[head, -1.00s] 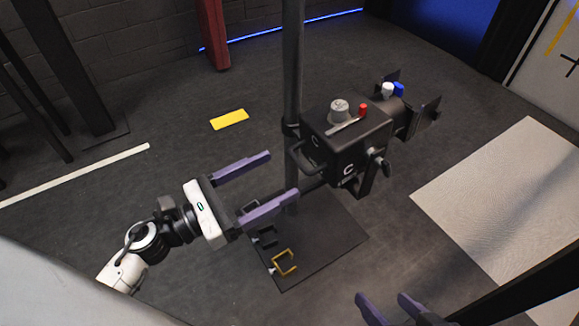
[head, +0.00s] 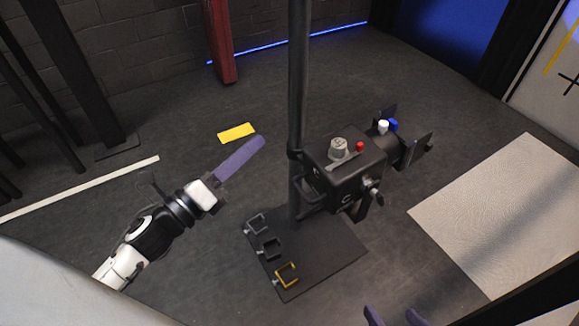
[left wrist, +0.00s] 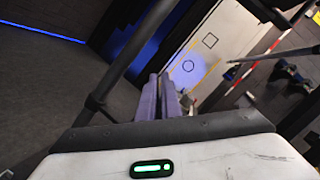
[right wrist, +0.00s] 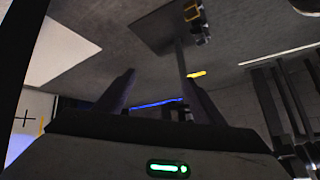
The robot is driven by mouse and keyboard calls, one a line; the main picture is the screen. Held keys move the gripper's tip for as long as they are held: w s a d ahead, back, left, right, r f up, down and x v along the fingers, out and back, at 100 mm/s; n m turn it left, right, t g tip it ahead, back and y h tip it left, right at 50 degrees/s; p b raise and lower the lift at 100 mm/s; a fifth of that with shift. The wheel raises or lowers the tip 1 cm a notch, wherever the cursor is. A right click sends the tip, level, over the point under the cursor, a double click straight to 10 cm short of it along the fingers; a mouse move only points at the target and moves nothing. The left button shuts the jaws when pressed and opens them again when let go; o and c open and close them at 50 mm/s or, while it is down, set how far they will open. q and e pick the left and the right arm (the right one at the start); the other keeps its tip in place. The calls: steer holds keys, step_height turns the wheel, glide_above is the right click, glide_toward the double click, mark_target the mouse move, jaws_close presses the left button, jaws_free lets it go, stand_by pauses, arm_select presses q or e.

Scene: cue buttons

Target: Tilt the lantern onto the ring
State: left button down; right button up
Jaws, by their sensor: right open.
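The lantern (head: 350,165) is a black box lamp on a dark pole (head: 297,90), with flaps at its front end to the right and grey, red, white and blue knobs. My left gripper (head: 258,142) is left of the pole, apart from the lantern. Its purple fingers lie close together in the left wrist view (left wrist: 160,95), with nothing seen between them. My right gripper (head: 392,317) is partly cut off at the bottom edge. Its fingers are apart and empty in its wrist view (right wrist: 160,95).
A dark base plate (head: 318,262) under the pole bears grey, black and yellow brackets (head: 287,275). Yellow tape (head: 236,133) lies on the floor. A pale panel (head: 500,210) lies at the right, and a red post (head: 220,45) stands at the back.

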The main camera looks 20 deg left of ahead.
arm_select(q)
steer(key=w+r+n+g+y+p, duration=0.4)
steer(key=r+n+p, duration=0.3)
steer(key=n+p, duration=0.7)
steer(key=s+d+n+g+h+p, duration=0.1)
steer(key=s+d+n+g+p, duration=0.25)
steer(key=n+g, duration=0.2)
steer(key=n+g+h, duration=0.1)
steer(key=n+g, duration=0.2)
glide_above(296, 186)
steer(key=s, duration=0.2)
step_height(296, 186, down, 9)
steer(key=f, duration=0.1)
steer(key=d+f, duration=0.1)
steer(key=f, duration=0.1)
steer(key=shift+s+f+t, duration=0.15)
steer(key=shift+f+t, duration=0.05)
steer(key=shift+t, duration=0.05)
steer(key=shift+f, duration=0.45)
arm_select(e)
steer(key=s+d+r+h, duration=0.1)
steer(key=d+r, duration=0.1)
steer(key=r, duration=0.3)
steer(key=s+d+r+t, duration=0.1)
steer(key=s+d+r, duration=0.1)
steer(key=r, duration=0.3)
steer(key=shift+d+r+m+h, duration=0.3)
steer(key=shift+d+m+h, duration=0.1)
steer(key=shift+d, duration=0.25)
steer(key=shift+s, duration=0.1)
